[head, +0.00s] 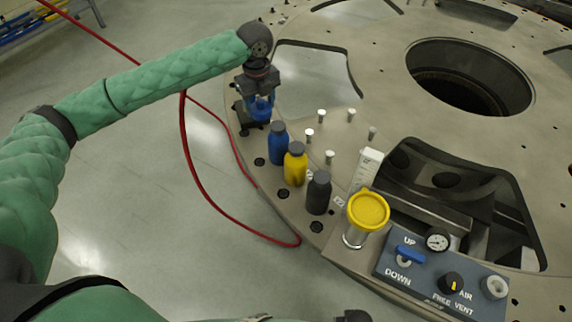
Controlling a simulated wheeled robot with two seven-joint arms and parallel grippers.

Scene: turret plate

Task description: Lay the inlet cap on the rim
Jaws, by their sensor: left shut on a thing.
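My left gripper (259,112) is low over the left edge of the round metal turret plate (310,75), beyond the blue bottle. It is shut on a dark piece (247,114) at the plate's edge. The piece is small and partly hidden by the gripper, so I cannot tell for sure that it is the inlet cap, or whether it touches the plate.
Blue (278,145), yellow (295,166) and dark (318,194) bottles stand along the edge, near several upright pins. A yellow-topped cylinder (368,210) and control panel (440,277) are nearer. A red hose (198,195) loops on the floor. The plate has large openings.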

